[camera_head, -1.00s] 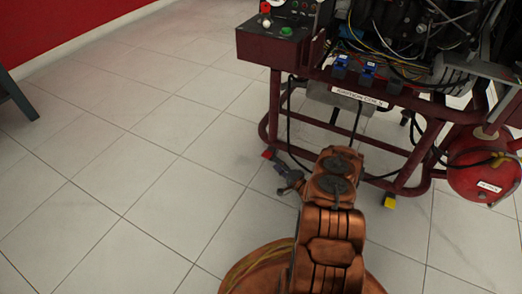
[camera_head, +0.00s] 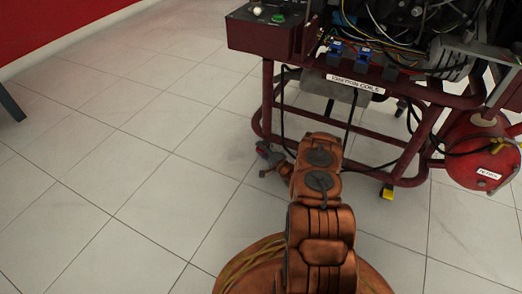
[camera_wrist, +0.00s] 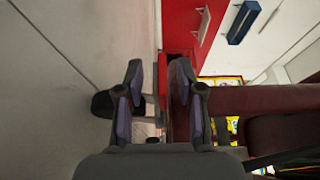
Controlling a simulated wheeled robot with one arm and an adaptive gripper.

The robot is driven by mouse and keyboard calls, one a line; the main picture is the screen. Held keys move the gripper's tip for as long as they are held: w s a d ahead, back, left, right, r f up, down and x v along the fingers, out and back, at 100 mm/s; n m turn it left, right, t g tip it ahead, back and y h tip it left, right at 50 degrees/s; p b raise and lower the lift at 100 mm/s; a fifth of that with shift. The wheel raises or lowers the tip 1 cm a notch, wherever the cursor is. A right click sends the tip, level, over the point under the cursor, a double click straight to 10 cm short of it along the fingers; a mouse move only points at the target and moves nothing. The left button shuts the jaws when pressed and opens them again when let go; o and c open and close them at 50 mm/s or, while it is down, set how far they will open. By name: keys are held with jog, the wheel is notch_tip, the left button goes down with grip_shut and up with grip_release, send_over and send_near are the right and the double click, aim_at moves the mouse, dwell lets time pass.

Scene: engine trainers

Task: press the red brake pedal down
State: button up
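The red brake pedal (camera_wrist: 162,88) shows as a narrow red piece in the gap between my fingers in the wrist view. A dark wheel (camera_wrist: 102,104) is partly hidden behind the left finger. My gripper (camera_wrist: 157,72) is open, with the two fingers apart and nothing held. In the head view my gripper (camera_head: 268,156) is low, by the left lower corner of the dark red engine stand (camera_head: 267,105). It largely hides the pedal there. I cannot tell whether the fingers touch the pedal, or whether it is raised or pressed.
The stand's dark red tube (camera_wrist: 245,99) runs close beside the right finger. Another caster with a yellow pedal (camera_head: 387,192) is at the stand's right. A red tank (camera_head: 478,150) hangs at far right. Tiled floor (camera_head: 120,150) to the left is clear.

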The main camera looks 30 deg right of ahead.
grip_shut()
